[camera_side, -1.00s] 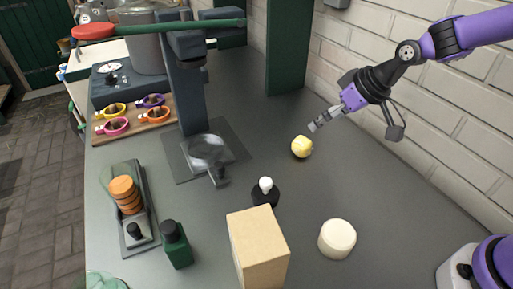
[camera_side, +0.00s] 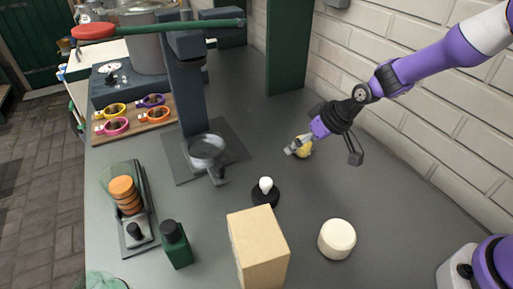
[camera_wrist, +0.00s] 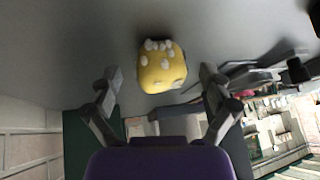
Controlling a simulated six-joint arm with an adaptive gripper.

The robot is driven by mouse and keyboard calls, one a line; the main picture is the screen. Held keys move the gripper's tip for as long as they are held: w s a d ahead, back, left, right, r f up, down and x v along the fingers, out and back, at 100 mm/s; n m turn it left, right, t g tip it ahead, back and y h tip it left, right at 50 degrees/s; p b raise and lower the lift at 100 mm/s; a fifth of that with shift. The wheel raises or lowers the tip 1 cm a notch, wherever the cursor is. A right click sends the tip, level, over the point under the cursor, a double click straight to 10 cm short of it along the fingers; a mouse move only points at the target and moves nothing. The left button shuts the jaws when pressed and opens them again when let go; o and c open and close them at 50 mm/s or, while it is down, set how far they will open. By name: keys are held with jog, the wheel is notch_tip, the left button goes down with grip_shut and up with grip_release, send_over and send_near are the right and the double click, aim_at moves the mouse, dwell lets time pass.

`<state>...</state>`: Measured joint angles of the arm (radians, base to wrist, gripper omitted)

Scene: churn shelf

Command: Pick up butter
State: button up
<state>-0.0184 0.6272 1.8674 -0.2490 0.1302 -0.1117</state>
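A rounded yellow lump with whitish spots, which looks like the butter (camera_side: 306,149), sits on the grey counter near the tiled wall. In the wrist view the butter (camera_wrist: 163,68) lies ahead of and between my fingers. My gripper (camera_side: 296,149) is low at the lump in the side view and partly covers it. In the wrist view my gripper (camera_wrist: 160,74) is open, with a visible gap between each finger and the lump. Whether a fingertip touches it cannot be told from the side view.
A cream-white cylinder (camera_side: 337,239), a tan block (camera_side: 258,250) and a black stand with a white knob (camera_side: 265,192) are nearer the front. A dark press (camera_side: 190,90) stands to the left. The tiled wall (camera_side: 400,95) is close on the right.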

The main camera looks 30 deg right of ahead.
jog(key=c, duration=1)
